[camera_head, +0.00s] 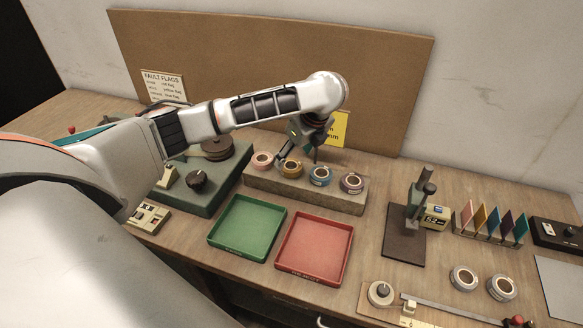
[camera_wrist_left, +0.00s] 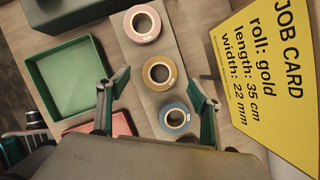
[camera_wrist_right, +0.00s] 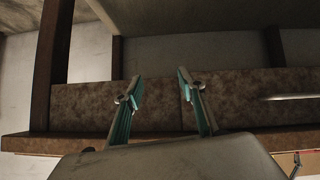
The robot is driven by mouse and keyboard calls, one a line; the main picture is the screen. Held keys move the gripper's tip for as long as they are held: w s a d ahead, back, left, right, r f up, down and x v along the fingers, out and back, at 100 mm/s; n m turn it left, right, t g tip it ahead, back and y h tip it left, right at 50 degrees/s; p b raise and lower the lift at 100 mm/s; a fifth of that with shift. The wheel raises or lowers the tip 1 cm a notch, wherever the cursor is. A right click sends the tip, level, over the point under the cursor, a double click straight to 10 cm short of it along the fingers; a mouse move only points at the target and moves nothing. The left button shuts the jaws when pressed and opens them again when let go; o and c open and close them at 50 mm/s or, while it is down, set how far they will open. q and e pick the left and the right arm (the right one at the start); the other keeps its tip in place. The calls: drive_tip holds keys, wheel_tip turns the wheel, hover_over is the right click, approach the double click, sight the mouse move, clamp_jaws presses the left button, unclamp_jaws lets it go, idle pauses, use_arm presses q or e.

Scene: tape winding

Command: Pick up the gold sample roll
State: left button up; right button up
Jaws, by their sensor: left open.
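The gold sample roll (camera_head: 292,168) sits on a grey block between a pink roll (camera_head: 263,160) and a blue roll (camera_head: 320,175). My left gripper (camera_head: 297,155) is open and empty above the block. In the left wrist view, the gold roll (camera_wrist_left: 147,76) lies between the spread fingertips of the left gripper (camera_wrist_left: 165,80), with the blue roll (camera_wrist_left: 174,118) nearer the palm. I see no contact with the gold roll. My right gripper (camera_wrist_right: 159,82) shows only in its wrist view, with its fingers apart and nothing between them.
A fourth roll (camera_head: 352,182) stands at the block's right end. The yellow job card (camera_wrist_left: 265,70) reads roll gold, length 35 cm, width 22 mm. A green tray (camera_head: 247,250) and a red tray (camera_head: 313,279) lie in front. A dark stand (camera_head: 405,247) is to the right.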

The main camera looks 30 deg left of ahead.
sight(292, 163)
use_arm(q)
drive_tip(key=x, duration=0.4)
drive_tip(key=shift+d+f, duration=0.2)
drive_tip(key=shift+f, duration=0.05)
drive_tip(key=c, duration=1.1)
